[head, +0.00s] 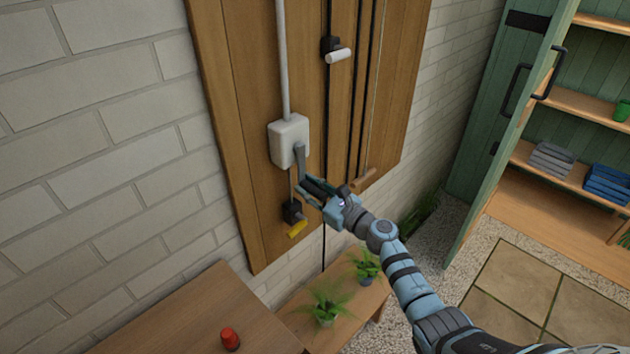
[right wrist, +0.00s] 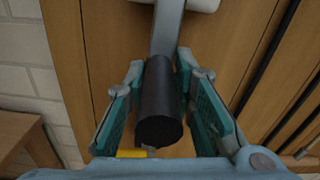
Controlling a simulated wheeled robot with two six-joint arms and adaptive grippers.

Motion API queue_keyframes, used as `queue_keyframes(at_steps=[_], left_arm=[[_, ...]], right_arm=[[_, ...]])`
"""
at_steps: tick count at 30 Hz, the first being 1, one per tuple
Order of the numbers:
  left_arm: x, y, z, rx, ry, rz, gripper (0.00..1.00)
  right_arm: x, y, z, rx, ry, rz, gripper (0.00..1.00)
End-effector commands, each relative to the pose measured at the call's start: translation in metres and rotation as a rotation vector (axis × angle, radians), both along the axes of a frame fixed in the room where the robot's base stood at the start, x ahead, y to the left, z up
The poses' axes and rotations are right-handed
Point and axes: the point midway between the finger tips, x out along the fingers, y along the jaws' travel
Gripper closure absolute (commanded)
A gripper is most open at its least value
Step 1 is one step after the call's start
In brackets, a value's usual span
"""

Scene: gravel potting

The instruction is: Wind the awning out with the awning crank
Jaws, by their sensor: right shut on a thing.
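The awning crank has a pale housing (head: 289,142) on the wooden wall panel, with a white tube rising from it. Its grey crank arm (head: 301,160) hangs down from the housing, and it also shows in the right wrist view (right wrist: 167,32). A black cylindrical grip (right wrist: 158,105) sits at the arm's lower end. My right gripper (head: 320,192) is shut on this grip, with a teal-padded finger on either side of it in the right wrist view. The awning itself is not in view. My left gripper is not in view.
A yellow handle (head: 297,230) on a black block is just below the crank. A white handle (head: 340,55) and a wooden bar (head: 362,180) are to the right. Below are a wooden table (head: 180,310) with a red object (head: 230,339), and a bench with potted plants (head: 325,308).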

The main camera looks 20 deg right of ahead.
Motion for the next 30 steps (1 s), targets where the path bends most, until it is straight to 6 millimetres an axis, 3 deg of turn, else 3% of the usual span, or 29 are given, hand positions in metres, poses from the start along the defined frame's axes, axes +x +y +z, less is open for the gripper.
queue_keyframes(at_steps=[17, 18, 20, 30], left_arm=[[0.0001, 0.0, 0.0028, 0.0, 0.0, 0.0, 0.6], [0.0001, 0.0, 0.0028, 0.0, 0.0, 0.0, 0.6], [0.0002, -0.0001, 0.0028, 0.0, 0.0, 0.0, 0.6], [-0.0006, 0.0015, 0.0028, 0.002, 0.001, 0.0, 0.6]], right_arm=[[-0.0004, 0.0055, 0.0049, 0.031, 0.002, 0.006, 1.0], [-0.0004, 0.0053, 0.0052, 0.03, 0.002, 0.006, 0.7], [-0.0005, 0.0048, 0.0048, 0.029, 0.003, 0.004, 0.61], [-0.0035, 0.0008, 0.0024, 0.029, 0.007, -0.001, 0.59]])
